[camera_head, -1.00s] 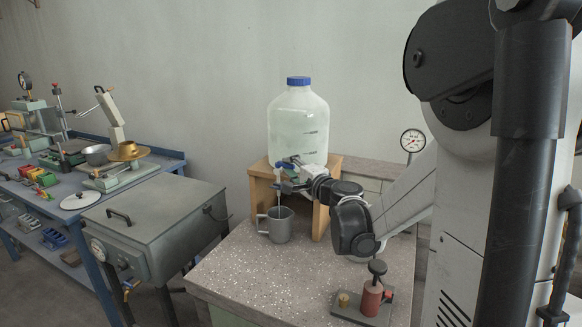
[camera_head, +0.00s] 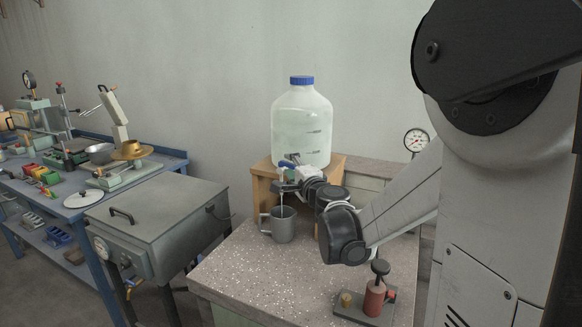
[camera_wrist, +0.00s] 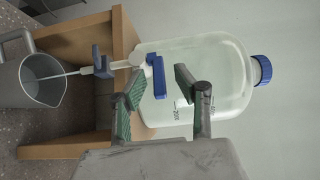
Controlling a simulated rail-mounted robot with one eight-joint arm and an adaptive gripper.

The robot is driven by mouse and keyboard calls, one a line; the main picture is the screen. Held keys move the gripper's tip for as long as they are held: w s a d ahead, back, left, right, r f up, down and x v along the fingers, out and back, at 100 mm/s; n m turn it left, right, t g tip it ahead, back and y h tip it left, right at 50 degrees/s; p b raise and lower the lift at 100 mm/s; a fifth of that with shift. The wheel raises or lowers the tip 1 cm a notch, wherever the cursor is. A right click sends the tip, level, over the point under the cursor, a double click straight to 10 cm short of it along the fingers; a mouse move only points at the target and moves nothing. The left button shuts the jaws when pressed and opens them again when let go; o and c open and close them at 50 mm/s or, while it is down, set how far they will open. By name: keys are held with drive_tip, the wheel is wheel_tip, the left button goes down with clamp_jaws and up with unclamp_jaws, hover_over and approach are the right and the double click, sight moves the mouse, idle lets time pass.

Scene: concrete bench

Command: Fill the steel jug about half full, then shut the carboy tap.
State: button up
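The clear carboy (camera_head: 301,125) with a blue cap stands on a wooden stand (camera_head: 262,190), holding pale liquid. A thin stream runs from the spout into the grey steel jug (camera_head: 280,226), which stands upright on the bench below. The stream also enters the jug's mouth in the wrist view (camera_wrist: 42,80); the liquid level inside is not clear. My gripper (camera_wrist: 158,78) is open, its two fingers apart on either side of the lever. In the head view my gripper (camera_head: 290,186) partly hides the tap.
A red bottle-like device (camera_head: 374,298) on a small plate sits at the front right of the speckled bench (camera_head: 250,275). A dial gauge (camera_head: 416,141) stands behind my arm. A grey metal box (camera_head: 160,220) and a cluttered blue table (camera_head: 75,205) are at left.

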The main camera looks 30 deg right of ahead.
drive_tip(key=shift+s, duration=0.15)
drive_tip(key=s+a, duration=0.1)
drive_tip(key=s, duration=1)
drive_tip(key=shift+s+a, duration=0.25)
drive_tip(key=shift+s, duration=0.1)
idle(5.9)
